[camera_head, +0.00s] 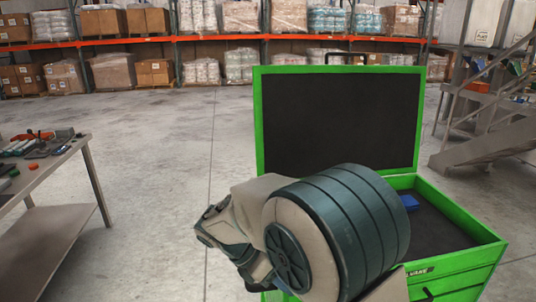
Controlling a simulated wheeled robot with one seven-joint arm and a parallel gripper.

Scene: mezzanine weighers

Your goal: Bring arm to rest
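My arm is folded close in front of the camera, at the lower middle of the head view, with a large ribbed dark joint facing me. My gripper's fingers are not visible, so I cannot see whether it holds anything. Behind the arm stands a green tool chest (461,202) with its black-lined lid (340,120) raised. A small blue object (410,202) lies in its dark top tray, partly hidden by my arm.
A metal table (62,172) with several small tools and an orange item (34,166) stands at the left. Metal stairs (490,135) rise at the right. Loaded pallet racks (150,42) line the back. The concrete floor between is clear.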

